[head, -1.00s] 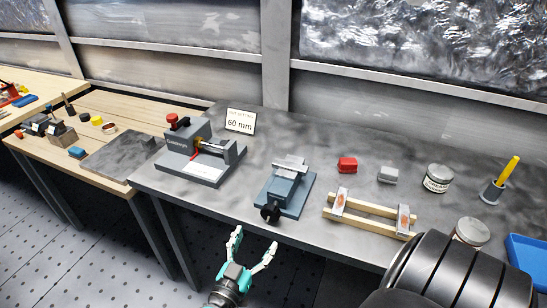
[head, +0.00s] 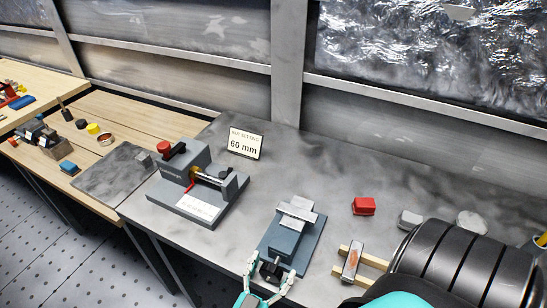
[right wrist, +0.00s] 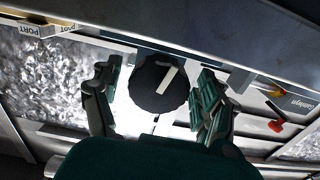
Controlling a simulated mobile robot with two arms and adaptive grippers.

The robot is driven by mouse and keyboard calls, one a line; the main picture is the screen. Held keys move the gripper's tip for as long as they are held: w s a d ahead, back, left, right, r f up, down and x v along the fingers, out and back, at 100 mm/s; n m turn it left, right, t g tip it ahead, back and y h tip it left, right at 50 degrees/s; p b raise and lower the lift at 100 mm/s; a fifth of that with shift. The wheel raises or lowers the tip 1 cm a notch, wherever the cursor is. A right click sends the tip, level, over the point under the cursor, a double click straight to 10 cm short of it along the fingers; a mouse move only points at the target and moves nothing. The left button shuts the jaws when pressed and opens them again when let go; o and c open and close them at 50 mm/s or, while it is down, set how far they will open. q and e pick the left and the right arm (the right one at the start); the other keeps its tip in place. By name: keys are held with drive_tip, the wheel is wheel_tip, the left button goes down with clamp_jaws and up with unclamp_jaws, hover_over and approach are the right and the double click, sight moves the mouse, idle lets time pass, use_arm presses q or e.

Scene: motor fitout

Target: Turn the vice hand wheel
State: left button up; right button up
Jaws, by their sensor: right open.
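The small vice (head: 291,225) is blue-grey with a light metal jaw on top and sits on a blue base plate near the bench's front edge. Its black hand wheel (head: 271,271) faces the front. My right gripper (head: 269,266) is open, with one teal finger on each side of the wheel. In the right wrist view, the round dark wheel (right wrist: 160,82) with a pale bar mark lies between the spread fingers. I see a gap on both sides, so the fingers do not look closed on it. My left gripper is not in view.
A grey fixture (head: 186,190) with a red knob and a "60 mm" sign (head: 246,144) stand left of the vice. A red block (head: 364,206), a grey block (head: 409,219) and a wooden frame (head: 352,262) are to the right.

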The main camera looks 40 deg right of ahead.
sight(271, 265)
drive_tip(key=shift+s+r, duration=0.1)
drive_tip(key=shift+c, duration=0.4)
drive_tip(key=c, duration=1.1)
drive_tip(key=n+b, duration=0.1)
drive_tip(key=n, duration=0.1)
drive_tip(key=shift+n, duration=0.3)
drive_tip(key=n, duration=0.3)
drive_tip(key=shift+r, duration=0.1)
drive_tip(key=o, duration=1.2)
wheel_tip(271, 265, up, 10)
drive_tip(key=shift+f, duration=0.1)
